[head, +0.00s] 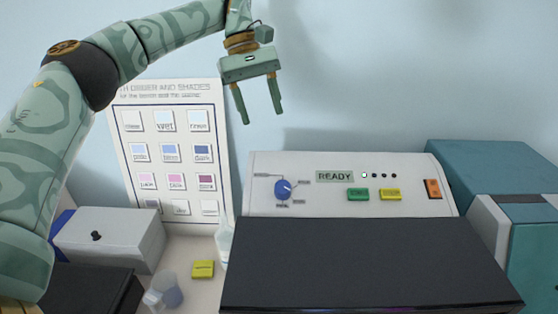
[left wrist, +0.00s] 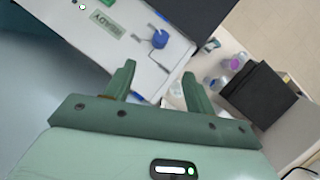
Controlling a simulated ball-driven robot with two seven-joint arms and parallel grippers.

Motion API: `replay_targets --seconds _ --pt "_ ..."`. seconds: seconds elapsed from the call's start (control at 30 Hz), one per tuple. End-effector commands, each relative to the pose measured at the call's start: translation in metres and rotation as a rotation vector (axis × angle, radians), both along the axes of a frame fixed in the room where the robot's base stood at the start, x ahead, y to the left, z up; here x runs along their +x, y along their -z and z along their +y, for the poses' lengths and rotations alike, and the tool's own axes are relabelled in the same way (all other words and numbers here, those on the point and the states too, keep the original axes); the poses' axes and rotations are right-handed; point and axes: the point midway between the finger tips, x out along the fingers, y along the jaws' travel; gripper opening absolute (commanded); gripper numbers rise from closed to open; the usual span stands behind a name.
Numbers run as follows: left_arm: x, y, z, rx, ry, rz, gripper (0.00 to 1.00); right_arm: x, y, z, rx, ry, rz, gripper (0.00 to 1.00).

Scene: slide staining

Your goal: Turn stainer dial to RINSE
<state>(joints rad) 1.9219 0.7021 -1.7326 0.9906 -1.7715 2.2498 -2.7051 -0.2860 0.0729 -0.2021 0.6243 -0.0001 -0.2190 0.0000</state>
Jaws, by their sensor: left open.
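The stainer (head: 410,204) is a white console with a dark flat cover in front and a display reading READY (head: 335,176). Its blue dial (head: 283,190) sits at the left of the panel with small labels around it, too small to read. The dial's pointer seems to aim up and right. In the left wrist view the dial (left wrist: 160,39) shows beyond the fingertips. My left gripper (head: 262,118) is open and empty, above and left of the dial, apart from it. My right gripper is not in view.
A green button (head: 358,194), a yellow button (head: 390,194) and an orange switch (head: 433,188) are on the panel. A shade chart (head: 174,105) stands behind at left. A white box (head: 110,240), a clear cup (head: 170,290) and a yellow block (head: 203,269) lie left. A teal machine (head: 500,175) is at right.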

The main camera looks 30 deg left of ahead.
Motion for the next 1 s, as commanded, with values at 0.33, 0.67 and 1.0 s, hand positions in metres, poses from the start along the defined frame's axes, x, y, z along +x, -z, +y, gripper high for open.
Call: replay_targets --seconds 0.33,0.67,1.0 --pt "-0.009 0.051 -0.019 0.002 0.005 0.004 0.55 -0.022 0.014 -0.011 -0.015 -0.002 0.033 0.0" --pt "-0.021 0.121 -0.049 0.001 0.002 0.004 0.55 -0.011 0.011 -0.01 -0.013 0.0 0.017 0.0" --pt "-0.025 0.149 -0.06 0.001 0.0 0.0 0.55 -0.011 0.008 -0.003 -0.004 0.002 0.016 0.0"
